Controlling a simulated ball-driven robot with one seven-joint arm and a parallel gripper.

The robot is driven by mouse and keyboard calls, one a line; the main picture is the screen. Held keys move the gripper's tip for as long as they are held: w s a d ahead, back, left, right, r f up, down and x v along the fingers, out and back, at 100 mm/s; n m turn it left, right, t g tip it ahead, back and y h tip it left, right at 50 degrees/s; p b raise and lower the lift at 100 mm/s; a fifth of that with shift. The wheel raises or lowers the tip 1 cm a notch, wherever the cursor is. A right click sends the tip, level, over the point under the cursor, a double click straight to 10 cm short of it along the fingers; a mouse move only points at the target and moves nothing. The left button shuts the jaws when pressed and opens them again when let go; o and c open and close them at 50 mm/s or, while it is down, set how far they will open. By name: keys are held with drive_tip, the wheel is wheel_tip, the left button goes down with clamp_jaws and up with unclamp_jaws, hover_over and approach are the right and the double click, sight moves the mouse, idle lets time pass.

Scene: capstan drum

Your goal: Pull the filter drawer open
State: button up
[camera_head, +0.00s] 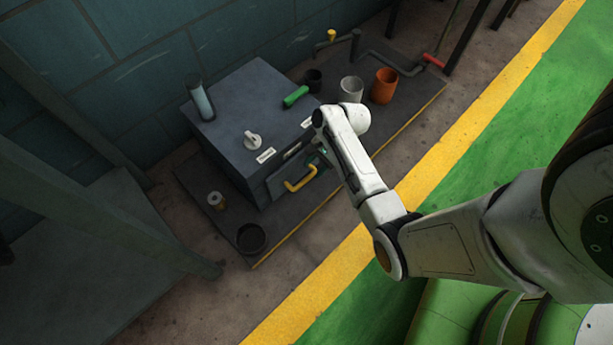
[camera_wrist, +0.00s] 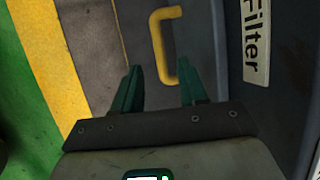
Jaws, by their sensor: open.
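The filter drawer (camera_head: 287,182) is a dark panel in the front of a grey box (camera_head: 245,115), with a yellow bar handle (camera_head: 300,179). In the wrist view the yellow handle (camera_wrist: 157,45) stands upright beyond my fingertips, and a "Filter" label (camera_wrist: 257,40) is on the box to its right. My gripper (camera_wrist: 160,78) is open with two green fingers and nothing between them. The handle lies ahead of the gap, apart from the fingers as far as I can tell. In the head view my gripper (camera_head: 322,152) is partly hidden behind my wrist, just right of the handle.
On the box are a white knob (camera_head: 252,139), a green-handled lever (camera_head: 295,96) and a clear tube (camera_head: 199,98). Grey (camera_head: 351,89) and orange cups (camera_head: 384,86) stand behind my arm. A dark round bowl (camera_head: 251,239) and small can (camera_head: 216,200) lie left-front.

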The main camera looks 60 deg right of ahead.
sight(306, 179)
drive_tip(key=b+x, duration=0.2)
drive_tip(key=x, duration=0.4)
drive_tip(key=shift+b, duration=0.4)
clamp_jaws()
